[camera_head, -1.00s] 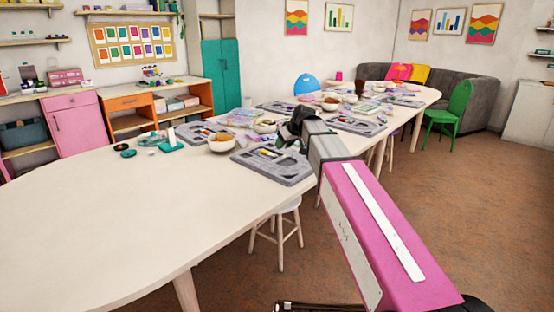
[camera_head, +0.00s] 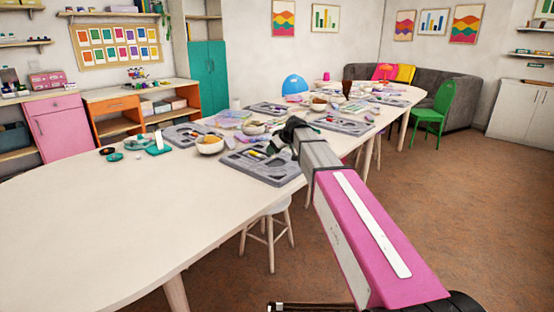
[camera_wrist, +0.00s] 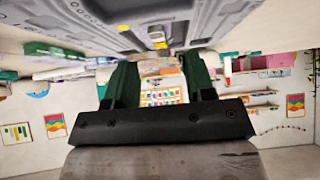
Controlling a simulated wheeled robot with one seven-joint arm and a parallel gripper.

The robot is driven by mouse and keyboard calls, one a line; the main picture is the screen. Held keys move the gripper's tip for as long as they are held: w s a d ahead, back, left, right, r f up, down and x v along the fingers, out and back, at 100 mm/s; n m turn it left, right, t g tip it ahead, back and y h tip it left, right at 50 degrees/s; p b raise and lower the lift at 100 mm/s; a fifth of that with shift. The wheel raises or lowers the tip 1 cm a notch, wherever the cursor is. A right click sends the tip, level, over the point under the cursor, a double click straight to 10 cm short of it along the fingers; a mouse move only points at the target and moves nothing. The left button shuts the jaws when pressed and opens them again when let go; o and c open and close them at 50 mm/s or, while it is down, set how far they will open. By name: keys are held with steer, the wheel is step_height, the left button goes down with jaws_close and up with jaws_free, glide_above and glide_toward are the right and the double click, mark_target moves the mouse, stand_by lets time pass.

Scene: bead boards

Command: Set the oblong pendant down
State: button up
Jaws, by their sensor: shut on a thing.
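My gripper (camera_head: 288,137) hangs over the far right part of the nearest grey bead board (camera_head: 262,172) in the head view. The grey board (camera_wrist: 205,22) fills the top of the wrist view.
A white bowl (camera_head: 209,147) with orange contents stands just left of the board. A teal stand (camera_head: 159,149) and small round pieces lie farther left. More boards, bowls and a brown cup (camera_head: 346,87) are farther along the table. The near left tabletop (camera_head: 110,215) is bare.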

mark_target(273, 164)
steer(key=shift+w+d+f, duration=0.15)
steer(key=shift+d+f, duration=0.2)
steer(key=shift+d, duration=0.2)
steer(key=shift+f, duration=2)
steer(key=shift+f, duration=0.1)
steer(key=shift+f, duration=0.35)
steer(key=shift+f, duration=0.15)
steer(key=o, duration=0.6)
